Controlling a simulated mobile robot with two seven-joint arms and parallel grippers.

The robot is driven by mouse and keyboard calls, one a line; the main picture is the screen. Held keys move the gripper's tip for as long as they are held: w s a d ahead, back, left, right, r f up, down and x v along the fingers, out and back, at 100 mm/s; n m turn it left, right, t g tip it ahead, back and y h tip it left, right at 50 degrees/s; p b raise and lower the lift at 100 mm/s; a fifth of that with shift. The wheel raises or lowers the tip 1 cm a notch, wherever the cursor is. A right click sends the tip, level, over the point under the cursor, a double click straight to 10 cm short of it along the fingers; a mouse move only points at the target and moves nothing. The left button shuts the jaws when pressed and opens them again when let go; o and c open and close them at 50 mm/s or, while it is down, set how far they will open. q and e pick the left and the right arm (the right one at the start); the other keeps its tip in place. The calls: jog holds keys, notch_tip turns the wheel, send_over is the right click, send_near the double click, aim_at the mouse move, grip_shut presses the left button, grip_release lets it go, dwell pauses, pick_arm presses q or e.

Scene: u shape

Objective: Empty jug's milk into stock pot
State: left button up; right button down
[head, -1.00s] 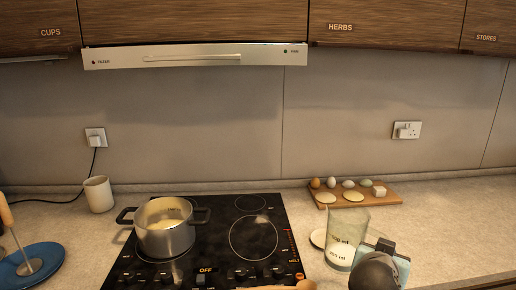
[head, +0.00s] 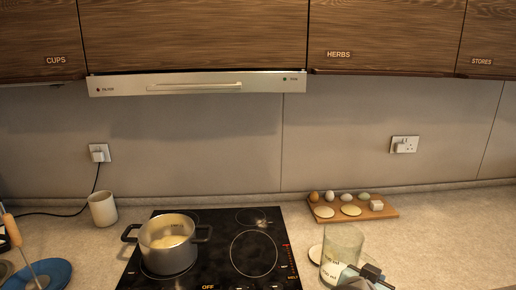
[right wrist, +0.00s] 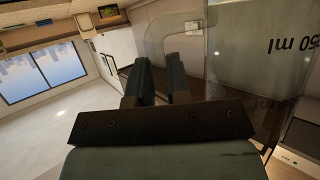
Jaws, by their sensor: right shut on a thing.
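The clear measuring jug (head: 343,240) stands at the right of the hob, with white milk (head: 333,272) in its lower part. My right gripper (head: 362,277) is at the jug's right side, shut on it. In the right wrist view the gripper fingers (right wrist: 158,82) are beside the jug's clear, marked wall (right wrist: 255,70); the exact grip spot is hard to make out. The grey stock pot (head: 168,258) stands upright on the hob's left side, with pale cream contents (head: 168,238). My left gripper is not in view.
A black hob (head: 215,262) lies under the pot. A white cup (head: 102,209) stands behind left, and a blue plate (head: 52,272) is at front left. A board (head: 385,212) with eggs and pale rounds lies behind the jug. A pale disc (head: 315,254) lies left of the jug.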

notch_tip(320, 180, up, 2)
jog(key=shift+s+a+r+m+g+h+p, duration=0.1)
jog(key=shift+m+g+h+p, duration=0.35)
jog(key=shift+p, duration=0.8)
jog(key=shift+m+p, duration=0.25)
jog(key=shift+p, duration=0.1)
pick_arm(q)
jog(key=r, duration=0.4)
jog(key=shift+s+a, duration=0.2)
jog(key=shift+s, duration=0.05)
pick_arm(e)
jog(key=shift+s+h, duration=0.1)
jog(key=shift+h, duration=0.25)
